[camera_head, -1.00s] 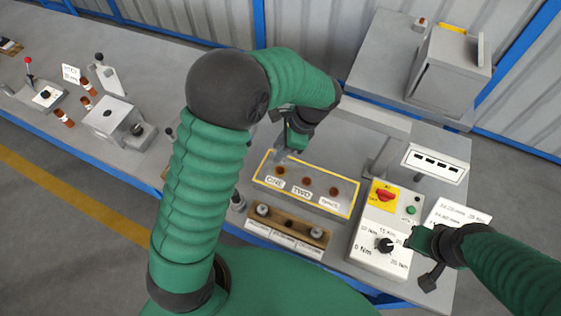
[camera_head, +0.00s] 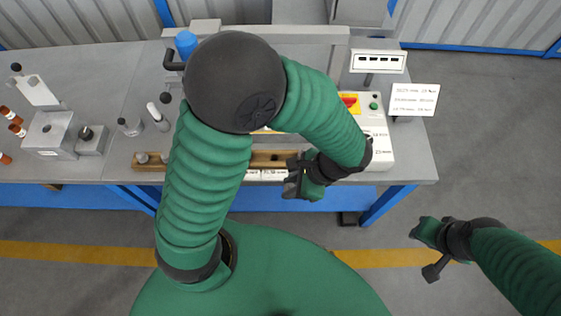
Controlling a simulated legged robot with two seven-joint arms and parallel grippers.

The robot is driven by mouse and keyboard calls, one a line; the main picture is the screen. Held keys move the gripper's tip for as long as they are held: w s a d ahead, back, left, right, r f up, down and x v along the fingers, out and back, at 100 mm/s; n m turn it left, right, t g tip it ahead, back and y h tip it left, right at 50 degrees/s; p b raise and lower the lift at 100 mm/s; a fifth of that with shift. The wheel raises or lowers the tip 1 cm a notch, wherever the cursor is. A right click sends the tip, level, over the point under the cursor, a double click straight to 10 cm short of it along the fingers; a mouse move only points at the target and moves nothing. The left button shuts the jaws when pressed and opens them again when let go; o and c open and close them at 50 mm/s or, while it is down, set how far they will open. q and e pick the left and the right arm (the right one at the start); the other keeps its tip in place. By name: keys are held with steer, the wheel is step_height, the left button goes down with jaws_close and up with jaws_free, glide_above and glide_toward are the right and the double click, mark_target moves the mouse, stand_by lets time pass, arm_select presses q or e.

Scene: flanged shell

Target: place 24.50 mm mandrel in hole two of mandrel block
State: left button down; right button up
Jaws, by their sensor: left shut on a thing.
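My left gripper (camera_head: 293,183) hangs over the front edge of the bench, just in front of the wooden mandrel block (camera_head: 262,159). It is shut on a small grey thing, taken to be the mandrel, mostly hidden by the fingers. My own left arm covers the middle of the block, so its holes and hole two cannot be made out. A silver mandrel top (camera_head: 142,158) shows at the block's left end. White labels lie along the block's front. My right gripper (camera_head: 428,234) is over the floor, right of the bench; its jaws are too small to read.
A control box (camera_head: 378,150) with a green button stands right of the block. Behind it are a display (camera_head: 379,61) and a text sign (camera_head: 415,98). Small fixtures (camera_head: 60,132) stand at left. The bench's front edge runs close to my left gripper.

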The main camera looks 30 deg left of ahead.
arm_select(q)
steer(key=w+a+f, duration=0.1)
steer(key=w+a, duration=0.2)
steer(key=w+a+f, duration=0.1)
steer(key=w+a, duration=0.1)
steer(key=a, duration=0.2)
steer(key=w+a+f, duration=0.2)
steer(key=w+a, duration=0.1)
steer(key=shift+w+a+f, duration=0.1)
steer(key=shift+w+a, duration=0.05)
steer(key=shift+w, duration=0.15)
steer(key=shift+w+f, duration=0.15)
steer(key=shift+f, duration=0.15)
steer(key=c, duration=1.1)
jaws_free()
arm_select(e)
steer(key=shift+w+a+r, duration=0.15)
steer(key=shift+w+a, duration=0.05)
steer(key=shift+a, duration=0.15)
